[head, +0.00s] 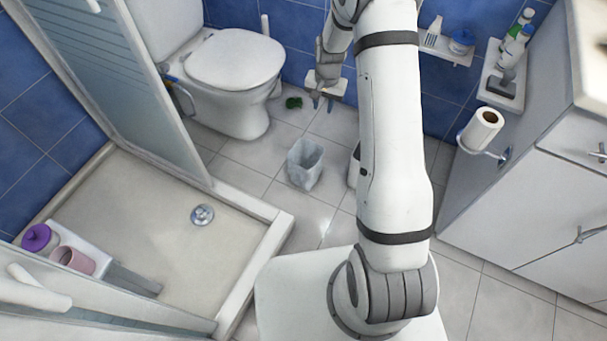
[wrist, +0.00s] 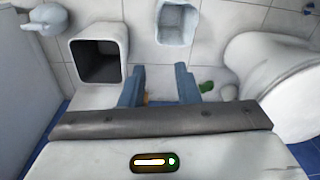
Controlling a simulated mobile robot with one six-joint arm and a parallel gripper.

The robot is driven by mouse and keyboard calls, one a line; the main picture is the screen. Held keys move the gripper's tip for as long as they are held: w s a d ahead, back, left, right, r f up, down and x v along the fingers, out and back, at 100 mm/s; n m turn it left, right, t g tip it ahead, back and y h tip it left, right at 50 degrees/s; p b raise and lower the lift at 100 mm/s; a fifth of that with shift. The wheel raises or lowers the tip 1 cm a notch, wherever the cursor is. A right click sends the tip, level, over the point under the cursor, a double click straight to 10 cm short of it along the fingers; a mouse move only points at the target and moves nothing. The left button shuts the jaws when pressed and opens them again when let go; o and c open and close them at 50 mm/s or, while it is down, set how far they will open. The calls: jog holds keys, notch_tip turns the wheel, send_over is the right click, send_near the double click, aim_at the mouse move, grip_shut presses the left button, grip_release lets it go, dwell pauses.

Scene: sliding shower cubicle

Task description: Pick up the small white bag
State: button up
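The small white bag (head: 305,163) stands upright and open-topped on the tiled floor, to the right of the shower edge and in front of the toilet. In the wrist view the bag (wrist: 177,22) is at the top, beyond my fingertips. My gripper (head: 321,101) hangs behind the bag in the head view, apart from it. In the wrist view my gripper (wrist: 160,68) has its two blue fingers spread with only floor between them. It is open and empty.
A white bin (wrist: 98,50) with a dark inside stands beside the bag; my arm mostly hides it in the head view. The toilet (head: 230,80) is behind left, with a green object (head: 293,103) on the floor nearby. A toilet roll (head: 484,127) hangs at right.

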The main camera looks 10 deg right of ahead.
jog(key=f+b, duration=0.3)
jog(key=f, duration=0.9)
jog(key=w+f+m+b, duration=0.1)
jog(key=f+b, duration=0.2)
jog(key=f, duration=0.9)
jog(key=w+f+m+b, duration=0.1)
jog(key=f+b, duration=0.3)
jog(key=f, duration=0.9)
jog(key=shift+w+g, duration=0.1)
jog(key=shift+g, duration=0.3)
jog(key=shift+r, duration=0.1)
jog(key=shift+c, duration=0.3)
grip_shut()
